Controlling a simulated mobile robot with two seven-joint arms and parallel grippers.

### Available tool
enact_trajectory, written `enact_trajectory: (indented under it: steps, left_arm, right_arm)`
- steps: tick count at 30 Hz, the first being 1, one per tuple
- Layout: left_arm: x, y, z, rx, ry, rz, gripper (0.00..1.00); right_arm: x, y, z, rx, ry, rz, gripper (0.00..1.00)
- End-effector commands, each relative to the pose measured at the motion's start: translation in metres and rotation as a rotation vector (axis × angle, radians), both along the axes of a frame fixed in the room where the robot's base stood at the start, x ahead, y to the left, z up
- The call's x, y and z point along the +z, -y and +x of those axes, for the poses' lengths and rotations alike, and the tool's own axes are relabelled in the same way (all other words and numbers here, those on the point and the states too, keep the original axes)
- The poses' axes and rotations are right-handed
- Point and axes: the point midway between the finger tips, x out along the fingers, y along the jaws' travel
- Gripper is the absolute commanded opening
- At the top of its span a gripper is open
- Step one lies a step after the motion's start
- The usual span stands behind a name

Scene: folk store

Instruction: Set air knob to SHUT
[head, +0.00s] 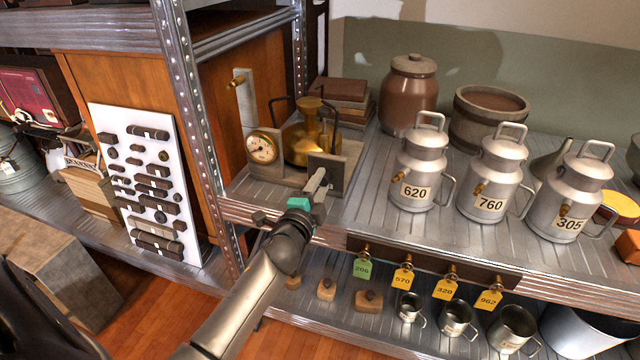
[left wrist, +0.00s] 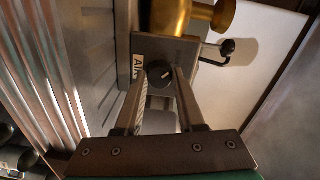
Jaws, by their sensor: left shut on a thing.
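The air knob (left wrist: 160,72) is a small round black knob with a pale line on its face. It sits on a dark plate (left wrist: 190,50) with a partly hidden label starting "AI". The plate also shows in the head view (head: 337,168), at the front of a brass apparatus. My left gripper (left wrist: 160,84) has one finger on each side of the knob and is shut on it. In the wrist view the line slants toward the upper right. I cannot read any SHUT mark. In the head view the left gripper (head: 318,188) hides the knob. My right gripper is not in view.
A gauge (head: 262,148) and brass vessel (head: 308,143) stand close behind the plate. A metal shelf post (head: 200,120) rises to the left. Numbered milk cans (head: 415,170) stand to the right. Tags (head: 403,278) hang below the shelf's front edge.

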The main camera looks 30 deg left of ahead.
Motion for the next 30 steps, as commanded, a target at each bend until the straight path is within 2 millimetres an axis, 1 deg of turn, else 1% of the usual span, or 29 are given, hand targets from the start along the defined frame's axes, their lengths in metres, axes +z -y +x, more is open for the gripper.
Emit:
enact_trajectory:
  steps: [8,9,16,23,28,30]
  left_arm:
    - [-0.001,0.000,0.000,0.001,0.000,-0.004,0.00]
    - [-0.001,0.000,0.000,0.001,0.000,-0.004,0.43]
    - [0.000,0.000,0.000,0.000,0.000,-0.002,0.68]
    - [0.000,0.000,0.000,0.000,0.000,-0.001,0.68]
    - [0.000,0.002,-0.008,0.000,-0.001,-0.002,0.68]
    - [0.000,0.004,-0.015,-0.001,-0.003,-0.002,0.68]
  right_arm:
    - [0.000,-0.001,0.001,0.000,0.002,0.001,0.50]
    - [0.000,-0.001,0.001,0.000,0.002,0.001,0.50]
    - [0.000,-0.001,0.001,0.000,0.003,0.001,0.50]
    - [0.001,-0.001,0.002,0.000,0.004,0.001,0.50]
    - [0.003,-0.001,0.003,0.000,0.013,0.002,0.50]
    - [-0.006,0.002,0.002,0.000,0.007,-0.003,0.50]
